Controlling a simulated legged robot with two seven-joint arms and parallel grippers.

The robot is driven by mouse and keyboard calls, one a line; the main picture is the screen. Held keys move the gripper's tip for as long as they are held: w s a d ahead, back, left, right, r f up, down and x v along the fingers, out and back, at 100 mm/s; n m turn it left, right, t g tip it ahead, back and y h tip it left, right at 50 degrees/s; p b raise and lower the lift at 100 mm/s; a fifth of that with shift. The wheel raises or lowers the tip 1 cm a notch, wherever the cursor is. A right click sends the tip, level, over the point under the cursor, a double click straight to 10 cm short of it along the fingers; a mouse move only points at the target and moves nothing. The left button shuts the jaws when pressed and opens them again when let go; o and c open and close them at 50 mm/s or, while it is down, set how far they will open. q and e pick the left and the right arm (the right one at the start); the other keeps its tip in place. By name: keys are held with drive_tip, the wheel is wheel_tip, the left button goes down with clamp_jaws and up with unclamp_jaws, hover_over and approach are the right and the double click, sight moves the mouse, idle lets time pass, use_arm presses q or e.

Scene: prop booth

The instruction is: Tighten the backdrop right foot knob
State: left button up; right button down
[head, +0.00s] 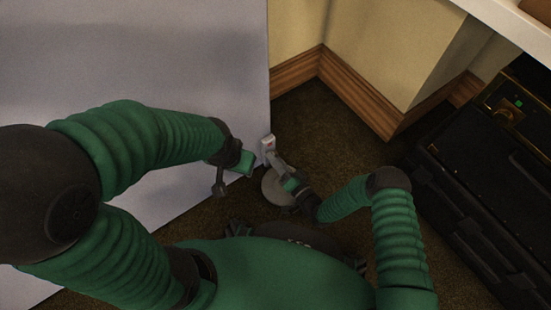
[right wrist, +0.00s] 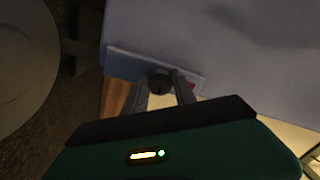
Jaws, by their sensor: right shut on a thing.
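The backdrop (head: 140,80) is a large pale grey panel, and its lower right corner has a light bracket (head: 267,142) with a small red mark. A round grey foot plate (head: 277,188) lies on the floor below, partly covered by my right gripper (head: 276,162). In the right wrist view the dark round knob (right wrist: 160,81) sits on the grey bracket (right wrist: 130,63), between the two fingers of my right gripper (right wrist: 164,92), which is shut on it. My left gripper (head: 250,162) is beside the backdrop's edge, just left of the bracket; its fingers are not clear.
A black case (head: 470,190) stands on the dark carpet at the right. A wall with a wooden skirting board (head: 350,95) runs behind. A white surface (head: 510,25) juts in at the top right. Some carpet (head: 345,155) between foot and case is free.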

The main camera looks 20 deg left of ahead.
drive_tip(key=m, duration=0.6)
drive_tip(key=shift+w+d+f+b, duration=0.1)
drive_tip(key=shift+d+b, duration=0.1)
drive_tip(key=shift+b, duration=0.1)
idle(0.4)
drive_tip(key=c, duration=1.2)
unclamp_jaws()
drive_tip(key=shift+o, duration=0.9)
drive_tip(key=shift+a, duration=0.1)
